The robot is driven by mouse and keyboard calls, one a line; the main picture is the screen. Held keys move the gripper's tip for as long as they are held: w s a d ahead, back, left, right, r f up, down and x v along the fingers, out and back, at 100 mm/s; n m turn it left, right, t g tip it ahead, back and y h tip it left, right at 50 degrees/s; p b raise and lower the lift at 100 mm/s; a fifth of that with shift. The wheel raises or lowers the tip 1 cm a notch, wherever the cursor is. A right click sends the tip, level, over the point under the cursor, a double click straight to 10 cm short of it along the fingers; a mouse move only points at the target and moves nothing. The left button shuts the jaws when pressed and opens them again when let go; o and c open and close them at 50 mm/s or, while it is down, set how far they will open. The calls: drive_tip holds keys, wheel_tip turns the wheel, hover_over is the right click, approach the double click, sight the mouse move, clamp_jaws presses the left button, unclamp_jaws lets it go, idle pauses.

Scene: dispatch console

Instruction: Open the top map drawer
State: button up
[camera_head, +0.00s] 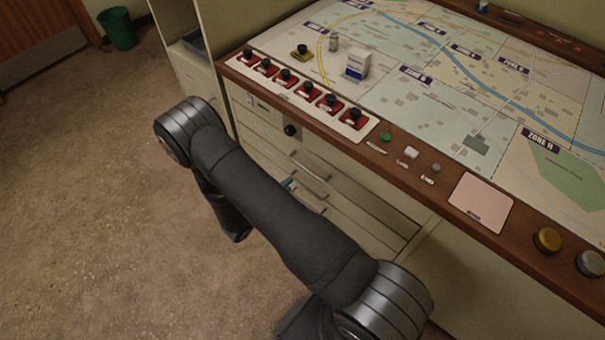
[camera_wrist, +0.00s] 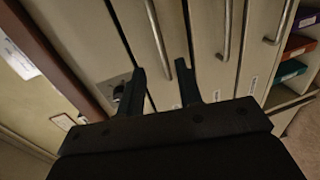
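The console front has several pale drawers with bar handles. The top drawer's handle (camera_head: 310,168) shows in the head view just beyond my arm, and the drawer looks closed. In the wrist view the same handle (camera_wrist: 157,40) is the one nearest the brown console edge. My gripper (camera_wrist: 160,72) is open, with its two dark fingers apart. The handle's near end appears between the fingertips in the picture; I cannot tell whether it touches them or how far off it is. My arm hides most of the gripper in the head view.
A black knob (camera_head: 290,130) sits on the front above the handle and is close to one finger in the wrist view (camera_wrist: 118,92). A second handle (camera_wrist: 228,30) lies beside the first. Coloured folders (camera_wrist: 298,45) fill a shelf. The console top holds red switches (camera_head: 286,77); floor is free at left.

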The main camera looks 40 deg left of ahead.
drive_tip(key=x, duration=0.9)
clamp_jaws()
